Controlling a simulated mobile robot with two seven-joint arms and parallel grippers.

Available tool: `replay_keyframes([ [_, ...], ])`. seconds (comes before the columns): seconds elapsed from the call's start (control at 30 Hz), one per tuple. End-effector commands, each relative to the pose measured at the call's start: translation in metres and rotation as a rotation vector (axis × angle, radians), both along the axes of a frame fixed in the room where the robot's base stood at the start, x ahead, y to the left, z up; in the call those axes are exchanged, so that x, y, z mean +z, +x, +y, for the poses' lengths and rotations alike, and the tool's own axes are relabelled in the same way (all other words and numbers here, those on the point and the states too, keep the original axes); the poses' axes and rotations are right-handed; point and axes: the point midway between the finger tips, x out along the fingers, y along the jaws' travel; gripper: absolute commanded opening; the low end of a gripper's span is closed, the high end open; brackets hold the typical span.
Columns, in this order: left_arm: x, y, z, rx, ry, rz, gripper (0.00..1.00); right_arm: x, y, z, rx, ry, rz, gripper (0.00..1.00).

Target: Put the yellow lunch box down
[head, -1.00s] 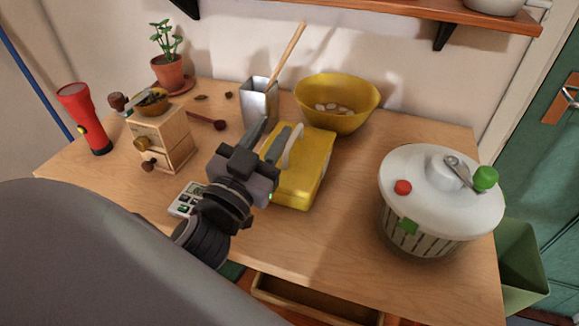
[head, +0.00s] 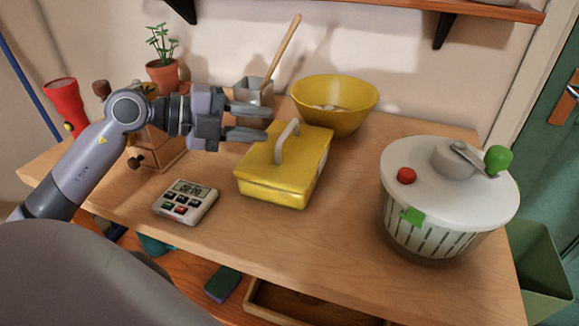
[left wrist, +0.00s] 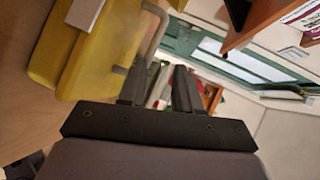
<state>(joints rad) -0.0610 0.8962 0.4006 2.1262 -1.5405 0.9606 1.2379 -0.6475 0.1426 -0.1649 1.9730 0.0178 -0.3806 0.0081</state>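The yellow lunch box (head: 278,186) rests flat on the wooden table, its pale handle (head: 287,142) standing up from the lid. My left gripper (head: 266,122) is open and empty, just left of the handle and above the back left part of the box. Its two fingers point right and do not hold the handle. In the left wrist view the lunch box (left wrist: 105,45) and its handle (left wrist: 154,32) show at the upper left, beyond the gripper's fingers (left wrist: 165,85). My right gripper is not in view.
A yellow bowl (head: 338,119) and a metal holder (head: 245,95) with a wooden stick stand behind the box. A kitchen timer (head: 185,201) lies in front left. A salad spinner (head: 440,210) stands right. The wooden table (head: 300,235) is bare in front of the box.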

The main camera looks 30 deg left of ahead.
Motion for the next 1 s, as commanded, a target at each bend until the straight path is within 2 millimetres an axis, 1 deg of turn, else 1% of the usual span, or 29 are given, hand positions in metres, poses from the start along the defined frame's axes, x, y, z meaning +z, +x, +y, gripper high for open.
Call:
replay_keyframes([
  [0.03,-0.006,0.0,0.005,0.007,0.02,0.01,0.33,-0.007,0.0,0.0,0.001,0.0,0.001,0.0],
  [0.17,-0.008,0.004,0.007,0.015,0.041,0.023,0.33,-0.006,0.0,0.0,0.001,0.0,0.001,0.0],
  [0.57,-0.014,0.019,-0.006,0.013,0.036,0.023,0.33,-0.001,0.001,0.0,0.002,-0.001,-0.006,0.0],
  [0.77,-0.021,0.036,-0.02,0.012,0.035,0.021,0.33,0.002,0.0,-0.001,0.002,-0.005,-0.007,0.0],
  [0.9,-0.027,0.047,-0.029,0.012,0.035,0.022,0.33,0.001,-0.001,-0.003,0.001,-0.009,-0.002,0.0],
  [1.0,-0.029,0.052,-0.032,0.012,0.037,0.021,0.33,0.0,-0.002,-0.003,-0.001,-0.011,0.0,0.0],
])
